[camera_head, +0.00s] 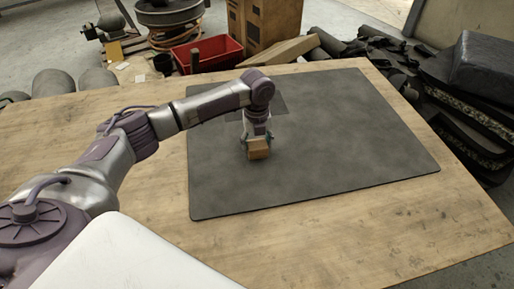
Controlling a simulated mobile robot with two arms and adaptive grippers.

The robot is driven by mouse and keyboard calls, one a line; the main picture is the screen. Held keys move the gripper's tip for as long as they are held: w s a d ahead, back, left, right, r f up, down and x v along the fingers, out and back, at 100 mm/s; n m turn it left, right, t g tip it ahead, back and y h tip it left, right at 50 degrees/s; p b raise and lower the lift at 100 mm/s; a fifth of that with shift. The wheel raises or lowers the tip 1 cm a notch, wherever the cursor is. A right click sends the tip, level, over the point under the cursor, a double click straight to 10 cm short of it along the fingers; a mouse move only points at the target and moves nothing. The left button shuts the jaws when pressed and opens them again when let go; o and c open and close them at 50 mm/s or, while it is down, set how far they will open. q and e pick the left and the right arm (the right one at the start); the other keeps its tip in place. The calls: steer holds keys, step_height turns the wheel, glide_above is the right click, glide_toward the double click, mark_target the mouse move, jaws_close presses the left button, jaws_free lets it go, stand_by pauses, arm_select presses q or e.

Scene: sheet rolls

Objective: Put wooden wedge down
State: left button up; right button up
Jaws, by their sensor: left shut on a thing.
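The wooden wedge (259,149) is a small light-brown block. My left gripper (257,139) is shut on it, pointing down over the dark grey mat (330,140). The wedge is at the mat's left-centre part. I cannot tell whether it touches the mat or hangs just above it. The fingertips partly cover the wedge's upper part. My right gripper does not show.
The mat lies on a wooden table (330,235). A wooden piece (283,50), a red bin (207,54) and a wooden box (268,22) stand at the back. Dark rolls and sheets (480,100) are at the right. Most of the mat is clear.

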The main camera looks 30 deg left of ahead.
mark_target(257, 142)
arm_select(q)
steer(key=shift+f, duration=0.85)
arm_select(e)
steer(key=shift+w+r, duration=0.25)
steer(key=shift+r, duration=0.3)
arm_select(q)
steer(key=shift+f, duration=0.15)
steer(key=o, duration=1.2)
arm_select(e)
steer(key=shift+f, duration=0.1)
arm_select(q)
steer(key=shift+r, duration=0.35)
step_height(257, 142, up, 12)
steer(key=shift+f+p, duration=0.2)
steer(key=shift+p, duration=0.85)
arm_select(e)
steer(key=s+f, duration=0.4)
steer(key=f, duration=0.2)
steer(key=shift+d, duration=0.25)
